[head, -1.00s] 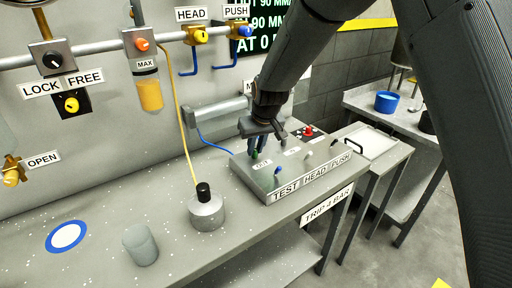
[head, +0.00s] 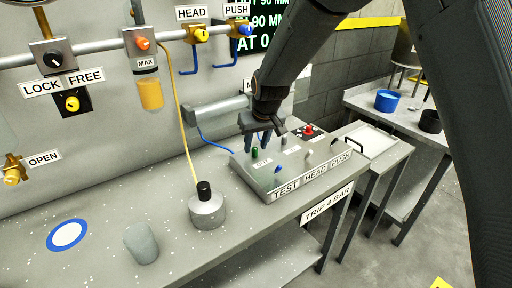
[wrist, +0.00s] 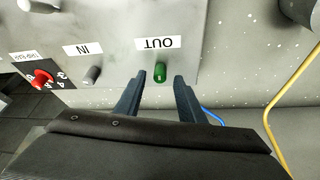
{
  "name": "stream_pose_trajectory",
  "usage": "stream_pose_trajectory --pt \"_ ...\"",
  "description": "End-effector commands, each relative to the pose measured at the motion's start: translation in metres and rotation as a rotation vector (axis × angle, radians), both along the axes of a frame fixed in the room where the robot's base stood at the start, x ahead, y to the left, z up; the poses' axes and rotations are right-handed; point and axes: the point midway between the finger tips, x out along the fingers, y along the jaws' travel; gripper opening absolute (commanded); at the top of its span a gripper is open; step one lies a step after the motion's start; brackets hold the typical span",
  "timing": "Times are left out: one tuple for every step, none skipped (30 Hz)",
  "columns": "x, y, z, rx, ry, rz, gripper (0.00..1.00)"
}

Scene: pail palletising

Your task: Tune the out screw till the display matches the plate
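The out screw is a small green peg (wrist: 160,73) beside the OUT label (wrist: 158,43) in the wrist view. It also shows on the test head box (head: 254,153) in the head view. My gripper (wrist: 158,92) is open, its two dark blue fingers apart on either side of the screw's line, with the screw just beyond the tips and not held. The dark display (head: 262,30) with green text is at the top, cut by the frame and partly behind my arm; "90 MM" and "AT 0" are readable. The TRIP 4 BAR plate (head: 327,206) is on the bench front.
A grey IN screw (wrist: 92,75) and a red knob with a dial (wrist: 42,78) sit along the same panel. A blue screw (head: 277,170) is near the box's front. A weight-like canister (head: 207,209) and grey cylinder (head: 141,244) stand on the bench left.

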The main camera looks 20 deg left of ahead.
Motion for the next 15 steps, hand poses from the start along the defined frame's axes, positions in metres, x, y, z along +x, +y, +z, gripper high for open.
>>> stream_pose_trajectory --pt "-0.002 -0.001 0.006 0.001 -0.002 0.0 0.36" --pt "-0.003 -0.002 0.01 0.002 -0.002 0.0 0.36" --pt "-0.005 -0.004 0.016 0.002 -0.002 0.0 0.36" --pt "-0.007 -0.004 0.02 0.002 -0.002 0.0 0.36" --pt "-0.008 -0.005 0.025 0.002 -0.002 0.0 0.36" --pt "-0.01 -0.007 0.03 0.002 -0.002 0.0 0.36" --pt "-0.012 -0.008 0.034 0.002 -0.002 0.0 0.36" --pt "-0.013 -0.009 0.037 0.001 -0.002 0.0 0.36" --pt "-0.015 -0.01 0.042 0.001 -0.001 0.0 0.36" --pt "-0.016 -0.01 0.045 0.001 -0.002 0.0 0.36" --pt "-0.017 -0.011 0.048 0.001 -0.001 0.0 0.36" --pt "-0.018 -0.012 0.051 0.001 -0.001 0.0 0.36" --pt "-0.019 -0.013 0.054 0.001 -0.001 0.0 0.36" --pt "-0.02 -0.013 0.056 0.001 -0.001 0.0 0.36" --pt "-0.021 -0.013 0.057 0.0 0.0 0.0 0.36"
